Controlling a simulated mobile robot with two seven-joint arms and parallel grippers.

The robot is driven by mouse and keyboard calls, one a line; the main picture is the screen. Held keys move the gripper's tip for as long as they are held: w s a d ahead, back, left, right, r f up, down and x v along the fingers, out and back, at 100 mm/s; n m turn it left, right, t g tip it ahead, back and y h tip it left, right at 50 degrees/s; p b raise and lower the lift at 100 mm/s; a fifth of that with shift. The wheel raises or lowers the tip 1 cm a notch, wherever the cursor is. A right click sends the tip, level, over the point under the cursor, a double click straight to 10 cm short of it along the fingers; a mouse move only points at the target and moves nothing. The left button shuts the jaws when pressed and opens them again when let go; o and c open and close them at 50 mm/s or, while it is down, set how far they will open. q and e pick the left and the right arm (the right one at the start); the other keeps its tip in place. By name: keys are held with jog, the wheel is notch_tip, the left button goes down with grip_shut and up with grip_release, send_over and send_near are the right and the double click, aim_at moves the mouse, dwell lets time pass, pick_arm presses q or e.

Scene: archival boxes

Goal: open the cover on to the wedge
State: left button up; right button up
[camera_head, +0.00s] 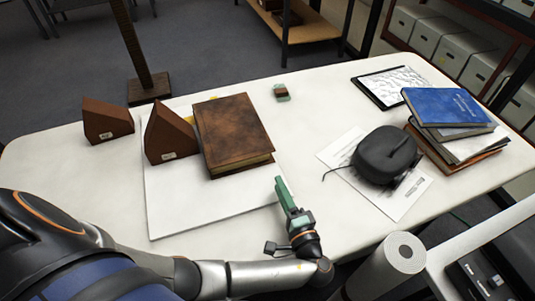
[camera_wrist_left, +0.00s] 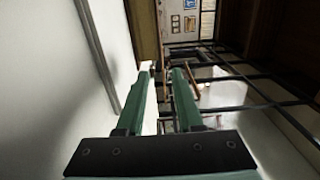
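A brown leather-bound book (camera_head: 233,128) lies closed on a white board, its pale page edges showing at the front. One brown wedge (camera_head: 168,135) with a small label stands just left of the book. A second similar wedge (camera_head: 107,122) stands farther left on the table. My left gripper (camera_head: 281,187), with green fingers, is in front and to the right of the book, apart from it. In the left wrist view, the left gripper's fingers (camera_wrist_left: 166,90) are apart with nothing held between them. My right gripper does not show.
The white board (camera_head: 190,212) lies on a white table (camera_head: 300,130). On the right are a black rounded case (camera_head: 385,155) on a paper sheet, stacked books with a blue one (camera_head: 445,107) on top, and a framed sheet (camera_head: 392,86).

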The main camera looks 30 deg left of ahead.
aim_at(265, 154)
pick_arm(q)
jog(key=x, duration=1)
jog(key=shift+w+a+p, duration=0.2)
jog(key=shift+a+p, duration=0.1)
jog(key=shift+p, duration=0.05)
grip_shut()
dwell(0.8)
